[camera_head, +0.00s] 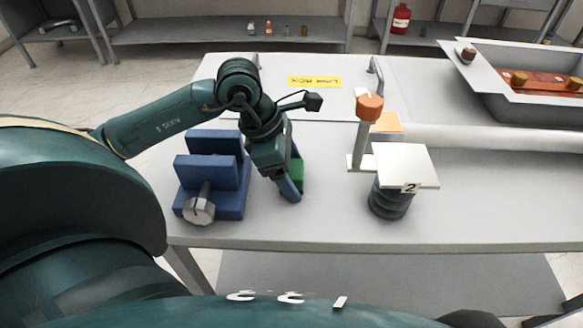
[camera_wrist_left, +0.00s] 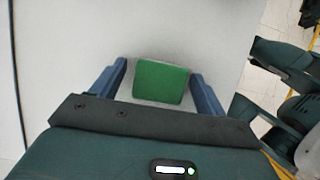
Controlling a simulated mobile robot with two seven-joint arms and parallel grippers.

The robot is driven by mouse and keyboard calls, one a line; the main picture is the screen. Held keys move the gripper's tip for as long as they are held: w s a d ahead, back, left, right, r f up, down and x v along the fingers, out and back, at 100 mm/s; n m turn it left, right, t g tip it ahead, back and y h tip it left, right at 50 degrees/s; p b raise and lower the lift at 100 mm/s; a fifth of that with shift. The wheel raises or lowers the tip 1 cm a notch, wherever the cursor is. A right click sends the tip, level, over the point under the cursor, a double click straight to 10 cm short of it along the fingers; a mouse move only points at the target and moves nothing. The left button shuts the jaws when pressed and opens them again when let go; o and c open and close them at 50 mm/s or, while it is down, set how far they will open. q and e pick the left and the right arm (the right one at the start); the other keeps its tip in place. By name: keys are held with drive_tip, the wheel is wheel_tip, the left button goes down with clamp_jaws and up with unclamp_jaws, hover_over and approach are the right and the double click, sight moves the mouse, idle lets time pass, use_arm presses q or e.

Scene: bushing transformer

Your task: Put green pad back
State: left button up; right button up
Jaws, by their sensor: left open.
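The green pad (camera_head: 297,174) is at the middle left of the white table, just right of the blue vise, partly hidden behind my left gripper (camera_head: 287,193). My left gripper points down, open, with its blue fingers close to the pad. In the left wrist view the pad (camera_wrist_left: 161,82) shows between the two fingers of the left gripper (camera_wrist_left: 159,68), with gaps on both sides. Its lower edge is near the dark palm edge. I cannot tell whether a finger touches it. My right gripper is not in view.
The blue vise (camera_head: 213,172) stands left of the gripper. To the right are an orange-topped post (camera_head: 368,108) and a white plate (camera_head: 406,165) marked 2 on a dark ribbed cylinder (camera_head: 388,200). A grey tray (camera_head: 490,85) is at the back right. The front middle tabletop is clear.

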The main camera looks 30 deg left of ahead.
use_arm(q)
drive_tip(key=shift+a+r, duration=0.15)
drive_tip(key=shift+r, duration=0.3)
drive_tip(key=v, duration=1.1)
drive_tip(key=shift+r+p, duration=0.25)
drive_tip(key=shift+p, duration=0.15)
drive_tip(key=shift+s, duration=0.1)
